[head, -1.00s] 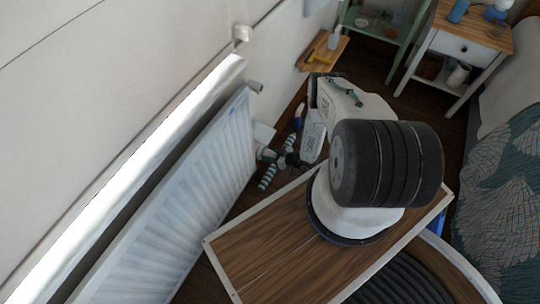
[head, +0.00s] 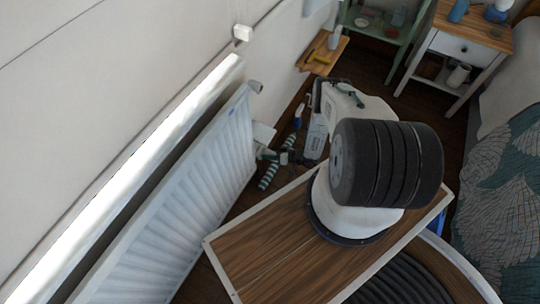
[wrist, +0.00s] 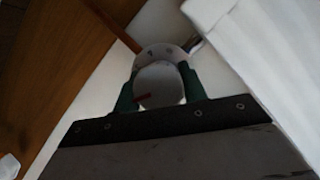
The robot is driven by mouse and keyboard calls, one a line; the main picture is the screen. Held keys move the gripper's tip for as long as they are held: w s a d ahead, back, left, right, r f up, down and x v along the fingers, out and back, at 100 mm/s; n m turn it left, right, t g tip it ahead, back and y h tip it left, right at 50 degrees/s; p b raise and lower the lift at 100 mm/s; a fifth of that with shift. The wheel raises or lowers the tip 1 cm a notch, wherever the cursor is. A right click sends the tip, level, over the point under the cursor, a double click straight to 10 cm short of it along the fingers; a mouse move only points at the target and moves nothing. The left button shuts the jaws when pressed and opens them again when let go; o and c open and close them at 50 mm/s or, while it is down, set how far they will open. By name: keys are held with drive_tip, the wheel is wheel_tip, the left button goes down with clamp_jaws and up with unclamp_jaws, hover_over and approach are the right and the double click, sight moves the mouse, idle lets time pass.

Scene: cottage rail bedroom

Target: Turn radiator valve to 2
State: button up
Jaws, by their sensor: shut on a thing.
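The radiator valve in the wrist view has a round white knob (wrist: 160,84) with a short red mark on its lower left face. A pale collar behind it carries small dark marks, too small to read. My gripper (wrist: 157,88) has green fingertips on the left and right sides of the knob and is shut on it. In the head view my gripper (head: 266,154) is at the radiator's far end, beside a white block; my arm partly hides this area and the knob cannot be made out. The white ribbed radiator (head: 190,195) runs along the wall.
A teal-and-white striped item (head: 269,176) lies below the gripper. A small wooden wall shelf (head: 322,53) is beyond. A white bedside table (head: 462,48) and a bed (head: 505,190) stand at the right. Dark wooden floor (head: 375,70) shows between them.

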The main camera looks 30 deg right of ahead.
drive_tip(key=o, duration=1)
drive_tip(key=shift+v, duration=3.95)
